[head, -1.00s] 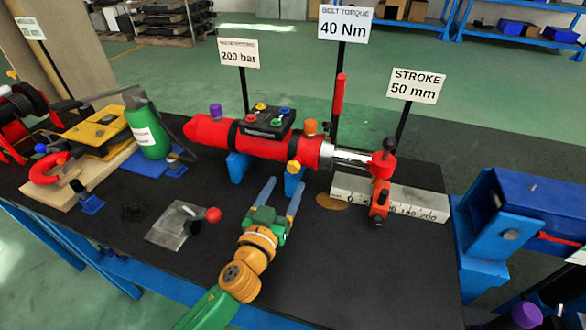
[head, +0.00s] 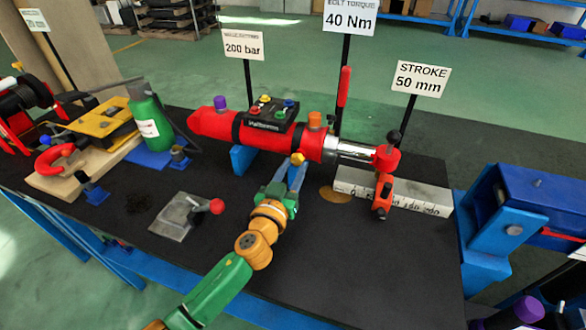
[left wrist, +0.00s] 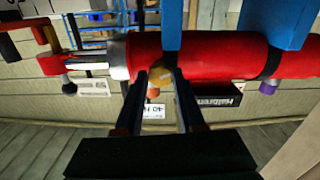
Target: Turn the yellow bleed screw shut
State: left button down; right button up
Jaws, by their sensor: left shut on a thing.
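The yellow bleed screw (head: 298,159) sits low on the near side of the red cylinder (head: 275,142). My left gripper (head: 298,168) reaches up to it from the front, its fingers closed on the screw's head. In the left wrist view the screw (left wrist: 158,78) shows between the two fingertips (left wrist: 162,82), against the red cylinder (left wrist: 225,58). The fingers partly hide it, and its turned angle cannot be told. My right gripper is not in view.
A valve block (head: 270,113) with coloured knobs tops the cylinder. A steel rod (head: 356,151) ends at a red clevis (head: 385,158) beside a scale block (head: 420,193). A grey plate with a red-balled lever (head: 186,214) lies left of my arm. The black tabletop right of my arm is clear.

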pick_arm(q)
jog(key=m, duration=0.5)
jog(key=shift+m, duration=0.4)
jog(key=m, duration=0.5)
jog(key=shift+a+r+m, duration=0.1)
jog(key=shift+m, duration=0.2)
jog(key=m+p, duration=0.1)
jog(key=m, duration=0.4)
jog(key=shift+r, duration=0.1)
jog(key=m, duration=0.5)
jog(key=shift+r+p, duration=0.1)
jog(key=shift+p, duration=0.25)
jog(key=shift+m, duration=0.3)
jog(key=c, duration=0.5)
grip_release()
jog(key=shift+w, duration=0.1)
